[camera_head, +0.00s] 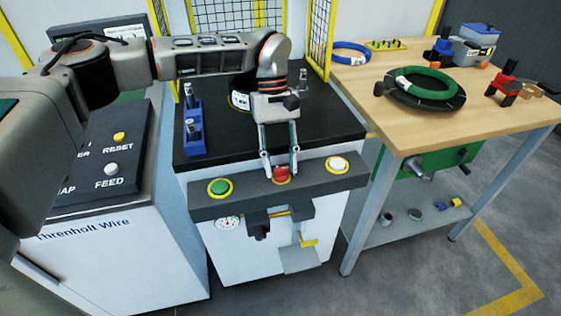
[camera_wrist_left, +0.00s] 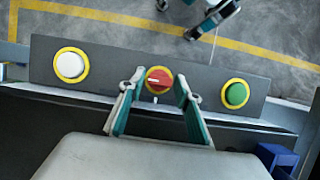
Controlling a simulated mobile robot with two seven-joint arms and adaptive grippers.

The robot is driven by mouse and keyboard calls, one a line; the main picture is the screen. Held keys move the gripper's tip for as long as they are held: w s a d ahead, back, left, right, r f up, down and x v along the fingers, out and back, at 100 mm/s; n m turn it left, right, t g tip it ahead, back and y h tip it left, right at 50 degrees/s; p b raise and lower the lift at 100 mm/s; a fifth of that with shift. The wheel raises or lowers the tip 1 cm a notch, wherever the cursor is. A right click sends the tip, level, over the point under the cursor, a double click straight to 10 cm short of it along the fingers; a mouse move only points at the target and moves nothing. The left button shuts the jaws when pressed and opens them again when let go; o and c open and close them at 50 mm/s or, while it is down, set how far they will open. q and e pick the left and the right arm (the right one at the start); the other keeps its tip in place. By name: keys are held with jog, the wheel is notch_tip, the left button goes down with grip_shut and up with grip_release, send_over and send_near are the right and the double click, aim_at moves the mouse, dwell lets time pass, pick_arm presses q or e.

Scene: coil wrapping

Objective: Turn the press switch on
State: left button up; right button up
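The press switch is a red knob (camera_head: 281,173) in the middle of the dark control bar (camera_head: 256,188) on the press front. In the left wrist view, the red knob (camera_wrist_left: 159,79) has a yellow ring and a short white mark on its left side. My left gripper (camera_head: 280,168) points down over the bar. In the left wrist view, its fingers (camera_wrist_left: 157,84) are open, one on each side of the knob, with small gaps showing. A grey and teal part at the top of the left wrist view looks like my right gripper (camera_wrist_left: 208,18), cut off by the edge.
A green button (camera_head: 220,187) and a white button (camera_head: 338,164) flank the knob. A blue holder (camera_head: 193,127) stands on the black press top. A wooden table (camera_head: 425,120) with coils stands right; the wire machine (camera_head: 110,235) stands left. Yellow mesh guards (camera_head: 318,35) rise behind.

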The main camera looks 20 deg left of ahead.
pick_arm(q)
jog(key=v, duration=1.2)
